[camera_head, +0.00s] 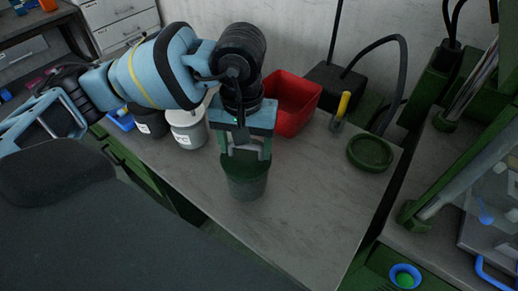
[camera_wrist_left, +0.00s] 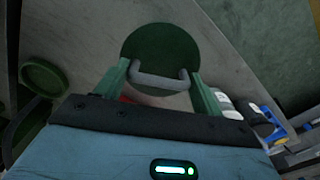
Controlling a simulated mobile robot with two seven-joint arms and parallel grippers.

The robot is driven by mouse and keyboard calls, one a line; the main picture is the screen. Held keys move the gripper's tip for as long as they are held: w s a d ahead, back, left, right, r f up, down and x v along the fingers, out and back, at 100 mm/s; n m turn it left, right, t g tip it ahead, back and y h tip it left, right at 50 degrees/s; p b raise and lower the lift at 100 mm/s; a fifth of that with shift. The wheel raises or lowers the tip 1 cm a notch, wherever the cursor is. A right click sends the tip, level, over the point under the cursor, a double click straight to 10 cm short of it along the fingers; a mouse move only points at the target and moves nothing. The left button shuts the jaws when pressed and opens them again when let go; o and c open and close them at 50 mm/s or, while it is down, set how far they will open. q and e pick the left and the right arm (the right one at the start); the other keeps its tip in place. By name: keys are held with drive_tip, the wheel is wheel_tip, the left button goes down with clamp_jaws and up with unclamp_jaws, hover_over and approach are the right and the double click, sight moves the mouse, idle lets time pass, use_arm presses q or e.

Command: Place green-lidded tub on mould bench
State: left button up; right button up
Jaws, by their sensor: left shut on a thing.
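The green-lidded tub (camera_head: 246,180) is a dark round tub below my left gripper (camera_head: 246,152) in the head view. Its round green lid (camera_wrist_left: 160,48) and grey bail handle (camera_wrist_left: 158,80) show in the left wrist view. My left gripper, also in the left wrist view (camera_wrist_left: 160,78), is shut on the handle, with one green finger at each end. The tub looks upright, over the grey worktop (camera_head: 290,225) near its front edge; I cannot tell whether its base touches. My right gripper is not in view.
A red bin (camera_head: 292,103) stands behind the gripper. White (camera_head: 188,130) and black (camera_head: 150,120) tubs stand left. A green-framed machine bench (camera_head: 445,240) stands far right. The worktop right of the tub is clear.

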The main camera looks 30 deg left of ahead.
use_arm(q)
drive_tip(key=n, duration=0.3)
drive_tip(key=shift+s+d+r, duration=0.1)
drive_tip(key=shift+r, duration=0.1)
drive_tip(key=n, duration=0.4)
drive_tip(key=shift+s+n, duration=0.15)
drive_tip(key=shift+n, duration=0.25)
drive_tip(key=n, duration=0.3)
drive_tip(key=shift+s+d+r, duration=0.1)
drive_tip(key=shift+r, duration=0.05)
drive_tip(key=n, duration=0.4)
drive_tip(key=shift+s+d+r, duration=0.1)
drive_tip(key=shift+s, duration=0.05)
drive_tip(key=n, duration=0.3)
drive_tip(key=shift+s+n, duration=0.15)
drive_tip(key=shift+n, duration=0.25)
drive_tip(key=n, duration=0.4)
drive_tip(key=shift+s+d+r, duration=0.1)
drive_tip(key=shift+s+r, duration=0.05)
drive_tip(key=n, duration=0.5)
drive_tip(key=shift+s+d+r+n, duration=0.1)
drive_tip(key=shift+s+r+n, duration=0.05)
drive_tip(key=shift+n, duration=0.15)
drive_tip(key=shift+s+n+p, duration=0.1)
drive_tip(key=shift+n+p, duration=0.2)
drive_tip(key=shift+n, duration=1)
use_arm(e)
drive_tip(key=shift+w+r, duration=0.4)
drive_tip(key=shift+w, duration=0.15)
